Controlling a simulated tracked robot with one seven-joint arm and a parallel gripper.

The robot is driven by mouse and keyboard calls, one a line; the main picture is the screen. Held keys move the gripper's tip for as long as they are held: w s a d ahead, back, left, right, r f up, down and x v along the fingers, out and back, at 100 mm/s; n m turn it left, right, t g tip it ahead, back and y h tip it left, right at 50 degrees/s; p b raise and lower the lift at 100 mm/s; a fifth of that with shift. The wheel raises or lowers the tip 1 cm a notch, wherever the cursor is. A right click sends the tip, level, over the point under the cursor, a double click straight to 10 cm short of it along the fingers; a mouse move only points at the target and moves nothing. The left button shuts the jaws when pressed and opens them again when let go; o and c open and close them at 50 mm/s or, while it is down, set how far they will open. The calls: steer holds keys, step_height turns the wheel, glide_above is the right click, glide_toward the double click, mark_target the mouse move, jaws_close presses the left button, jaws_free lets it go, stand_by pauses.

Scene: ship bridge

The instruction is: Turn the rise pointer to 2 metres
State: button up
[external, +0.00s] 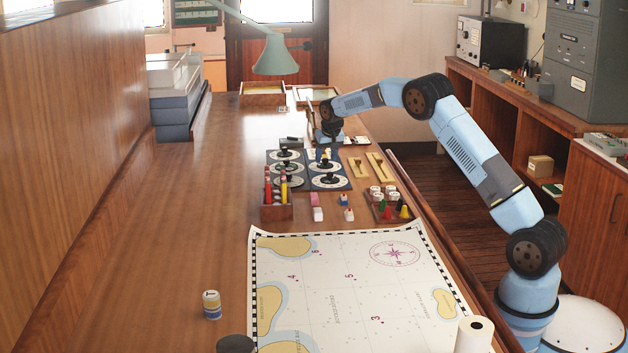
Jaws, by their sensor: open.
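Two dark boards with round dials stand side by side on the long wooden desk, a left dial board (271,171) and a right dial board (345,184). The dials have pale rings and dark knobs or pointers. Their lettering is too small to read, so I cannot tell which one is the rise pointer or where it points. My gripper (325,158) points down over the right board, close above its middle dial. It is open, and its fingertips are small and partly blend with the dial, so I cannot tell whether they touch the knob.
A pencil box (277,212) stands in front of the left board. Two wooden pieces (356,167) lie right of the boards. A tray of coloured pieces (391,221) is nearby. A chart (335,265) covers the front desk. A green lamp (275,57) hangs behind.

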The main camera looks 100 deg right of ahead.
steer(key=shift+c, duration=0.5)
jaws_close()
steer(key=n, duration=0.1)
steer(key=n+t, duration=0.1)
steer(key=n, duration=0.1)
steer(key=shift+s+d+n+t, duration=0.15)
steer(key=shift+s+n+t, duration=0.05)
steer(key=shift+n+t, duration=0.1)
steer(key=n, duration=0.1)
steer(key=n+t+y, duration=0.1)
steer(key=n, duration=0.1)
steer(key=shift+s+d+n, duration=0.1)
steer(key=shift+s+n, duration=0.05)
steer(key=shift+n, duration=0.15)
steer(key=n+y, duration=0.1)
steer(key=n, duration=0.3)
steer(key=shift+d+n+t+y, duration=0.2)
steer(key=shift+n+t+y, duration=0.1)
steer(key=shift+t+y, duration=0.1)
steer(key=shift+d+n+y, duration=0.15)
steer(key=shift+n+y, duration=0.65)
steer(key=shift+n, duration=1.1)
